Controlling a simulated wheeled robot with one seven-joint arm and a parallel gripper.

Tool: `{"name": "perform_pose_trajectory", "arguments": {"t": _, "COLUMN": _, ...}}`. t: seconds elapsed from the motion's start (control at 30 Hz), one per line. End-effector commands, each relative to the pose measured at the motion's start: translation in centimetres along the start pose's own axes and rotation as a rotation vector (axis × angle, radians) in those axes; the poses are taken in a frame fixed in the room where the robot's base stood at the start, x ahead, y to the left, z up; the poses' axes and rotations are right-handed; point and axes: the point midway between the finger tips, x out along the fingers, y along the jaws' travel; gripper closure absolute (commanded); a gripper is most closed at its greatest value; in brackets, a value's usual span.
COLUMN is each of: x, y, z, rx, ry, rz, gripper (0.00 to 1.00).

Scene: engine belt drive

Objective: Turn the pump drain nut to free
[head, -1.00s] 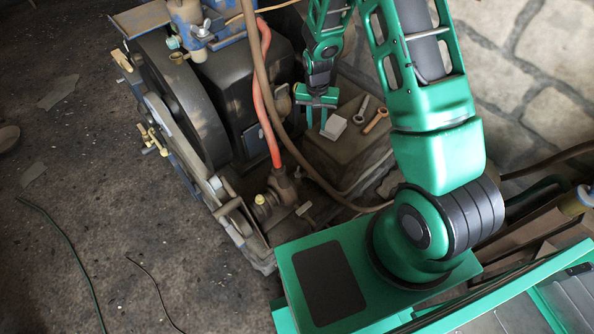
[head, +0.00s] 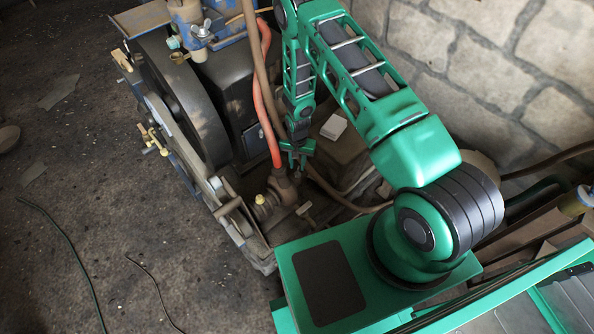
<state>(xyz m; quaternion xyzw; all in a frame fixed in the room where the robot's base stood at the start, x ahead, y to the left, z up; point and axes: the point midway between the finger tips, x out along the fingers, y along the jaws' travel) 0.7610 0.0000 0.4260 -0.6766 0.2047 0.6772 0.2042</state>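The pump (head: 283,188) is a small brownish fitting at the foot of the red hose, low on the engine's right side. A pale yellow cap or nut (head: 260,199) sits at its left; I cannot tell whether it is the drain nut. A T-shaped piece (head: 305,210) shows just right of the pump. My gripper (head: 297,164) points down just above and slightly right of the pump, near the red hose. Its fingers are small and dark here, and I cannot tell whether they are apart or touch anything.
The red hose (head: 266,110) and a brown hose (head: 250,60) run down close to my gripper. The large flywheel (head: 185,100) stands at the left. Open floor (head: 90,220) lies further left.

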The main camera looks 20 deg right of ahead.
Motion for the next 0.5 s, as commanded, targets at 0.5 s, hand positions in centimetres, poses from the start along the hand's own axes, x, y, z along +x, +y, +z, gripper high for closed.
{"name": "perform_pose_trajectory", "arguments": {"t": 0.5, "x": 4.8, "y": 0.0, "z": 0.0, "rx": 0.000, "ry": 0.000, "rz": -0.001, "gripper": 0.74}}
